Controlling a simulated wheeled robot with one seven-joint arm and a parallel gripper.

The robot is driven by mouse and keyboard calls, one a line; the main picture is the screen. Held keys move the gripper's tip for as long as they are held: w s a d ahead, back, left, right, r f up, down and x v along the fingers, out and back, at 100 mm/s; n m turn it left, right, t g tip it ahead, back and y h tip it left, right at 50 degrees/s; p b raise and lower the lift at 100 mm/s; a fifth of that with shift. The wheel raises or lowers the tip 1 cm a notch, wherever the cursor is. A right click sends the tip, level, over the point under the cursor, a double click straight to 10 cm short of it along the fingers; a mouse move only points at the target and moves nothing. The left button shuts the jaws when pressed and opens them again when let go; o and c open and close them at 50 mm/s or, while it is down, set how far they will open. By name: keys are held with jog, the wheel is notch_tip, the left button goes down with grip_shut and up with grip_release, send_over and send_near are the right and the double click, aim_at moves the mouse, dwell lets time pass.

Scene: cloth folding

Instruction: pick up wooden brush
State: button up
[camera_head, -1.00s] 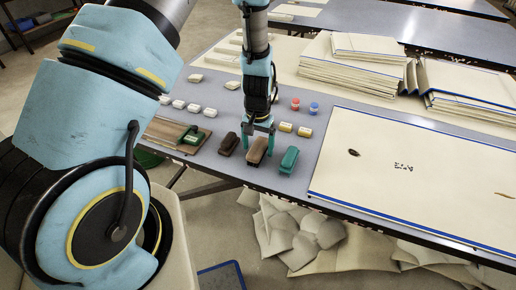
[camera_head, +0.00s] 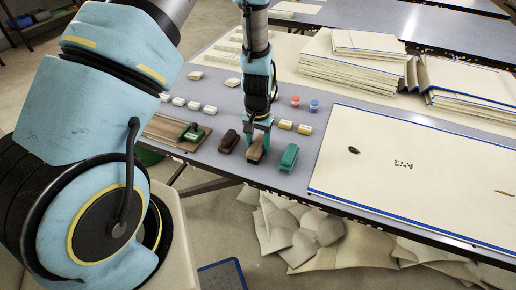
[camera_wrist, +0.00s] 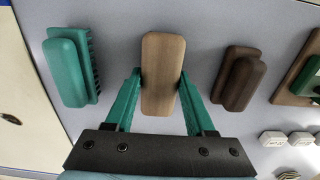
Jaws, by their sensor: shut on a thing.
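The wooden brush (camera_wrist: 163,75) is light brown and lies between the two green fingers of my gripper (camera_wrist: 160,85) in the wrist view. Both fingertips press on its sides near the middle. In the head view the wooden brush (camera_head: 255,152) sits at the table's front edge area, with my gripper (camera_head: 258,138) pointing down on it. I cannot tell whether it is lifted off the table. A teal brush (camera_head: 289,157) lies to its right and a dark brown brush (camera_head: 228,141) to its left, both apart from it.
A wooden board with a green tool (camera_head: 192,134) lies left of the brushes. Several white blocks (camera_head: 194,106) stand behind. Red and blue jars (camera_head: 305,103) and yellow blocks (camera_head: 294,127) are behind right. A large cream panel (camera_head: 400,170) covers the table's right side.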

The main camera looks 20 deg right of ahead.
aim_at(259, 144)
grip_shut()
notch_tip(259, 144, up, 10)
jog(key=shift+b, duration=1.2)
jog(key=o, duration=0.6)
grip_release()
jog(key=c, duration=0.6)
jog(key=shift+d, duration=0.1)
